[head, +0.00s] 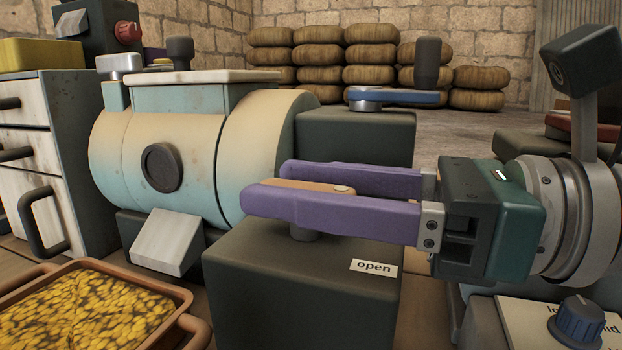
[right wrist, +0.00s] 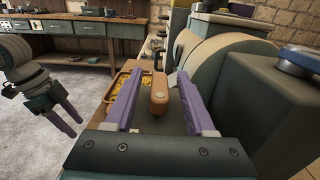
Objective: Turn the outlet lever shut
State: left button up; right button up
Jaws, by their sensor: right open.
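The outlet lever, an orange-tan bar (head: 318,187) with a pale pivot pin, sits on top of a dark green block (head: 300,270) labelled "open" (head: 373,267). My right gripper (head: 268,183) comes in from the right, with its purple fingers open along both sides of the lever. In the right wrist view the lever (right wrist: 159,92) stands between the fingers, with a gap on each side. The near finger hides part of the lever in the head view. My left gripper (right wrist: 66,118) is off to the left in the right wrist view, fingers apart and empty.
A tray of yellow pieces (head: 185,292) stands left of the block. Behind are a cream and blue drum (head: 185,150) and a second block (head: 360,135) with a blue lever (head: 400,97). A panel with a blue knob (head: 578,318) is at lower right.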

jog(key=shift+c, duration=0.2)
jog(key=shift+c, duration=0.7)
grip_shut()
